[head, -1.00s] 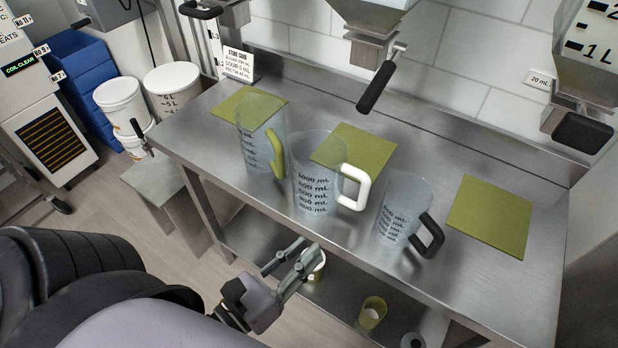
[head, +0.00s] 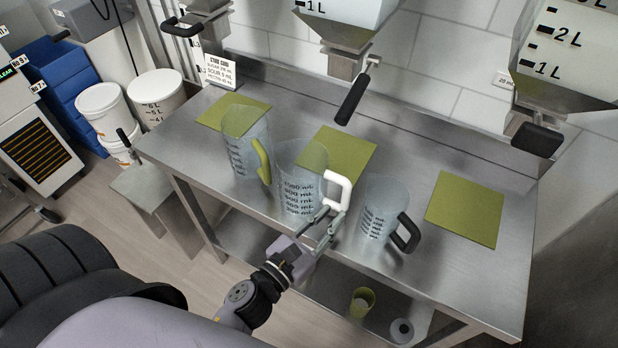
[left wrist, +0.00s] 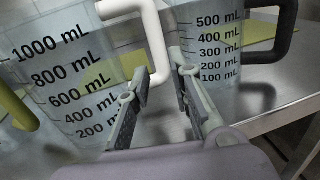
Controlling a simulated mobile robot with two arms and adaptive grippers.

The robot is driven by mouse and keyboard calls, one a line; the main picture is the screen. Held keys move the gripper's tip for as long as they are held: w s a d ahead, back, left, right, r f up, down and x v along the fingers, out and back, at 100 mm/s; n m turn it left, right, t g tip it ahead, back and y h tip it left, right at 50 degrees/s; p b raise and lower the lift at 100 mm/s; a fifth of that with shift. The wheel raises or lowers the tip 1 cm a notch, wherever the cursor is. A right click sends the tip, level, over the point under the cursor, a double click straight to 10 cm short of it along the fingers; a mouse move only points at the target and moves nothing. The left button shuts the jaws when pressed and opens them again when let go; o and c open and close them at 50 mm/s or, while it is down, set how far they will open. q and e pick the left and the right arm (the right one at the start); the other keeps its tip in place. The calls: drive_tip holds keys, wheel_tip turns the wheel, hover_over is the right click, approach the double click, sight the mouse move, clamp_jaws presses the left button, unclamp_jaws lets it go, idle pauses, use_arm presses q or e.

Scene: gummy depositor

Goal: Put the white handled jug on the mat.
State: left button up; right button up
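The clear jug with the white handle (head: 297,190) stands upright on the steel table, between the yellow-green-handled jug (head: 243,150) and the black-handled jug (head: 378,215). Three green mats lie along the table: left (head: 215,113), middle (head: 350,152) and right (head: 465,208). The white jug stands in front of the middle mat, which shows partly through it. My left gripper (head: 333,218) is open at the white handle. In the left wrist view the white handle (left wrist: 154,40) comes down between the open fingertips (left wrist: 163,72); I cannot tell if they touch it. My right gripper is not in view.
The black-handled jug (left wrist: 210,50) stands close to the right of my left gripper. Dispensers with black levers (head: 352,98) hang over the table's back. A small sign (head: 223,72) stands at the back left. Small cups (head: 361,302) sit on the lower shelf.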

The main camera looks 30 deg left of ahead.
sight(342, 205)
use_arm(q)
drive_tip(key=shift+w, duration=0.3)
drive_tip(key=p+x, duration=0.2)
drive_tip(key=x, duration=0.2)
drive_tip(key=shift+w+d+r+p, duration=0.15)
drive_tip(key=shift+w+d+p, duration=0.05)
drive_tip(key=shift+w+p, duration=0.1)
drive_tip(key=shift+w, duration=0.4)
drive_tip(key=shift+s, duration=0.1)
drive_tip(key=shift+c, duration=0.5)
clamp_jaws()
